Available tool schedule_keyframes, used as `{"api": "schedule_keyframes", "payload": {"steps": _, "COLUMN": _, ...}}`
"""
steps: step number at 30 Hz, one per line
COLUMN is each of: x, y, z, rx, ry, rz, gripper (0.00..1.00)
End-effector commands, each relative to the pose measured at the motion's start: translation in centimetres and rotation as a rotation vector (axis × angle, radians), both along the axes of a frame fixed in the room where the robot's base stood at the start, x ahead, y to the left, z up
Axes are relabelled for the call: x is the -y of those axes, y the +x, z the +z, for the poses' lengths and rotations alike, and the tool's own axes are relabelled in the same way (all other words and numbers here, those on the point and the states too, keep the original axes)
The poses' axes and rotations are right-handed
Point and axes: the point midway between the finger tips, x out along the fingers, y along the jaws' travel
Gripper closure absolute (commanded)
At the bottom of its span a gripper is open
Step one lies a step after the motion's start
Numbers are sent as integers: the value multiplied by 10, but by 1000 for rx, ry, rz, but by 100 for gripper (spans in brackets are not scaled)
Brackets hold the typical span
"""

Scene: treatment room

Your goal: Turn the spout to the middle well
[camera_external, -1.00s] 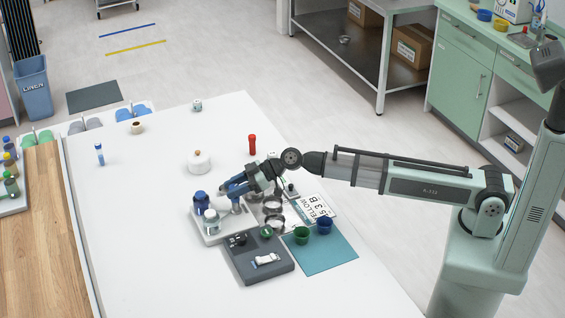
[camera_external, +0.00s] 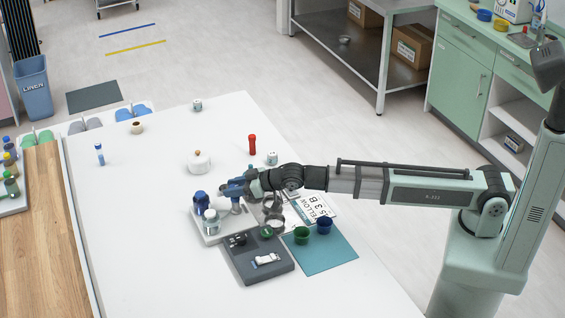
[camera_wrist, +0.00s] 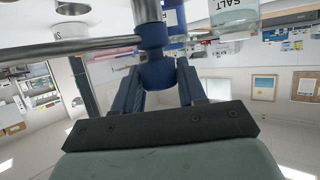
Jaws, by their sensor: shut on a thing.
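My gripper (camera_external: 237,187) is at the post of the spout fixture, above its pale base (camera_external: 208,238). In the wrist view my gripper (camera_wrist: 157,82) has its blue fingers closed around a blue collar (camera_wrist: 158,70) on a metal post. A thin metal tube (camera_wrist: 75,47), likely the spout, runs left from the post. I cannot tell which well the spout end is over.
On the base stand a blue jar (camera_external: 201,203) and a clear jar (camera_external: 211,222); the wrist view shows a SALT jar (camera_wrist: 235,18). The table's left side is mostly clear.

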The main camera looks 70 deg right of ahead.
Motion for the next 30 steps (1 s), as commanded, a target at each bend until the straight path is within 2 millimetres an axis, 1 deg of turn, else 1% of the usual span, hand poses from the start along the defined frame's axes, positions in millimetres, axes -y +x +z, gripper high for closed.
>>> {"api": "schedule_keyframes", "payload": {"steps": 12, "x": 0, "y": 0, "z": -1, "rx": -5, "ry": 0, "rz": -120, "gripper": 100}}
{"api": "schedule_keyframes", "payload": {"steps": 30, "x": 0, "y": -1, "z": -2, "rx": -7, "ry": 2, "rz": -153, "gripper": 100}}
